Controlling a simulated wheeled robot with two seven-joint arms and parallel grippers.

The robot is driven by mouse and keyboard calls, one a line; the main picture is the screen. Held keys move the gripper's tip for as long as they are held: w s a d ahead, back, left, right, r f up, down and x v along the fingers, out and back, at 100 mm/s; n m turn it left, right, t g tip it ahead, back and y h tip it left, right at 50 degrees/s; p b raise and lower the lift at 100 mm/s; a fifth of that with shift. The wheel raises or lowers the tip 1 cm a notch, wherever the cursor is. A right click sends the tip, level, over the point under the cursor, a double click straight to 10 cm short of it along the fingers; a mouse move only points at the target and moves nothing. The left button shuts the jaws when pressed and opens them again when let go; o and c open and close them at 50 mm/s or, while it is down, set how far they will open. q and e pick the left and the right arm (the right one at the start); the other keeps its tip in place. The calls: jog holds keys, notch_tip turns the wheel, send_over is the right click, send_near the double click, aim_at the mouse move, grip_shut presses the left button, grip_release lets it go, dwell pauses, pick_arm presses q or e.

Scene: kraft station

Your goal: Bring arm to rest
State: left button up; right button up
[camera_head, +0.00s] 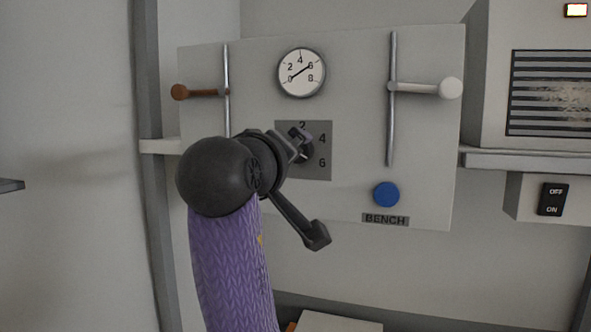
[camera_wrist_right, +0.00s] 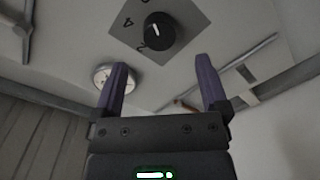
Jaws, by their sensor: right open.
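In the head view my right arm, in a purple sleeve, rises from the bottom and reaches up to the panel (camera_head: 350,90). My right gripper (camera_head: 299,143) is near the dial plate (camera_head: 315,173) and partly covers its black knob. In the right wrist view the right gripper (camera_wrist_right: 161,84) has its two purple fingers wide apart with nothing between them. The black knob (camera_wrist_right: 160,33) shows beyond the fingertips, apart from them in the picture. The exact distance to the panel is hard to tell. My left gripper is not seen.
A round gauge (camera_head: 302,73) sits above the dial plate. A brown-knobbed lever (camera_head: 181,92) is at left, a white-handled lever (camera_head: 449,88) at right. A blue button (camera_head: 386,194) is above the BENCH label. An OFF/ON switch (camera_head: 553,199) is far right.

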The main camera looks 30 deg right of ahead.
jog(key=v, duration=0.3)
jog(key=shift+s+a+b, duration=0.2)
jog(key=shift+a+b, duration=0.05)
jog(key=shift+b, duration=0.15)
